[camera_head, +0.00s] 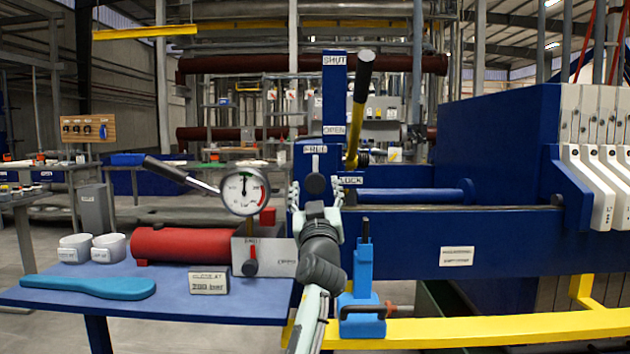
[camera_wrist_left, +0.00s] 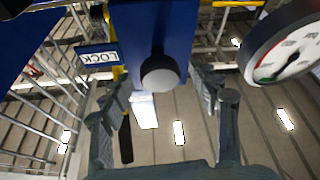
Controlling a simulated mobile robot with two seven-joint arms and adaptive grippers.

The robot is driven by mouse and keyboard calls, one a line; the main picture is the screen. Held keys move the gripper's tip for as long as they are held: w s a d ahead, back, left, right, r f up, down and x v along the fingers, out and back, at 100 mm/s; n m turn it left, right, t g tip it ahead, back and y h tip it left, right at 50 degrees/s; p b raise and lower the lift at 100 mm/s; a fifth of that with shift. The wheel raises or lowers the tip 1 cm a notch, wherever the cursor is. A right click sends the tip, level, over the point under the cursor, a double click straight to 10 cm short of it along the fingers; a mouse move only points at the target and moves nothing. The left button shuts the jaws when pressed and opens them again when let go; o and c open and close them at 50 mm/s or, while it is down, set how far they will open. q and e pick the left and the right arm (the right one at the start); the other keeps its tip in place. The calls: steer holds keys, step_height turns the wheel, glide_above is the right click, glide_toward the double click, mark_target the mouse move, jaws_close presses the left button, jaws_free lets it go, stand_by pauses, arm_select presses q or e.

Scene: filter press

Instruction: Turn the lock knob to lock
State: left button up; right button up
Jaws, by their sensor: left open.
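The lock knob (camera_head: 315,184) is a dark grey round knob on a blue panel. A light pointer bar (camera_head: 316,163) above it stands upright, toward the FREE label (camera_head: 315,149). The LOCK label (camera_head: 350,180) is to the knob's right. My left gripper (camera_head: 316,202) is open, with its fingers on either side of the knob in the picture. In the left wrist view the knob (camera_wrist_left: 160,73) shows between the open fingertips (camera_wrist_left: 160,90), with gaps on both sides. The LOCK label (camera_wrist_left: 97,56) appears upside down there. My right gripper is not in view.
A yellow lever (camera_head: 355,130) with a black grip rises above right, beside the SHUT and OPEN labels. A blue table (camera_head: 200,303) holds a red cylinder (camera_head: 185,243), two cups and a teal tool.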

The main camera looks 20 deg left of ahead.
arm_select(q)
steer(key=shift+x, duration=1.25)
steer(key=c, duration=1.2)
